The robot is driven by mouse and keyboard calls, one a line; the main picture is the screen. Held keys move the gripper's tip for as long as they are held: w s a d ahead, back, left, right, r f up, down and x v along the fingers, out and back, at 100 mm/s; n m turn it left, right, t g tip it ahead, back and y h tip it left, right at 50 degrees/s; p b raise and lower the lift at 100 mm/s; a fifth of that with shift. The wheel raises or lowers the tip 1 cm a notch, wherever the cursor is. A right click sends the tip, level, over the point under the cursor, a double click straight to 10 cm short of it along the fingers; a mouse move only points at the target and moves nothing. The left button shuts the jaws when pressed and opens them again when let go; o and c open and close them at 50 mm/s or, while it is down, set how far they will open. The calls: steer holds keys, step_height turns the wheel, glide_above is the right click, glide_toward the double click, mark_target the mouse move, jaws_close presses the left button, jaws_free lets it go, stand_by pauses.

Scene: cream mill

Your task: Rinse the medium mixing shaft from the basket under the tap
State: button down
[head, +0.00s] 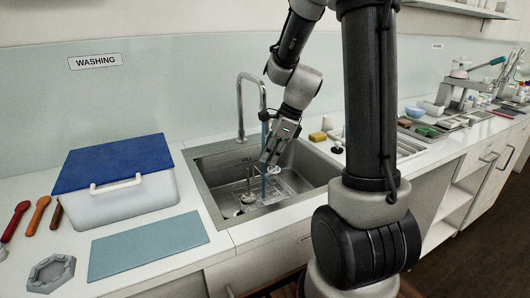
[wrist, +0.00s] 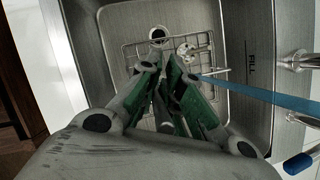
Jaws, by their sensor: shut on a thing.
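My gripper (head: 268,160) is low over the steel sink (head: 213,192), close beside the tap (head: 240,105). Blue water runs from the tap past the gripper into the sink. In the wrist view my gripper's green-padded fingers (wrist: 168,72) are closed together on a mixing shaft, which they mostly hide; its size cannot be told. The wire basket (wrist: 128,62) lies below in the sink. A pale toothed disc (wrist: 187,50) shows over the basket, near the stream (wrist: 255,96). Another mixing shaft (head: 249,182) stands upright in the sink, left of the gripper.
A white tub with a blue lid (head: 115,163) and a blue-grey mat (head: 150,243) are left of the sink. A yellow sponge (head: 317,137) lies behind its right side. The sink walls surround the gripper closely. Utensils and equipment crowd the right counter.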

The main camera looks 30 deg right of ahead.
steer(key=s+a+r, duration=0.1)
steer(key=s+r, duration=0.3)
steer(key=s, duration=0.1)
steer(key=shift+a, duration=0.2)
stand_by(0.4)
stand_by(0.6)
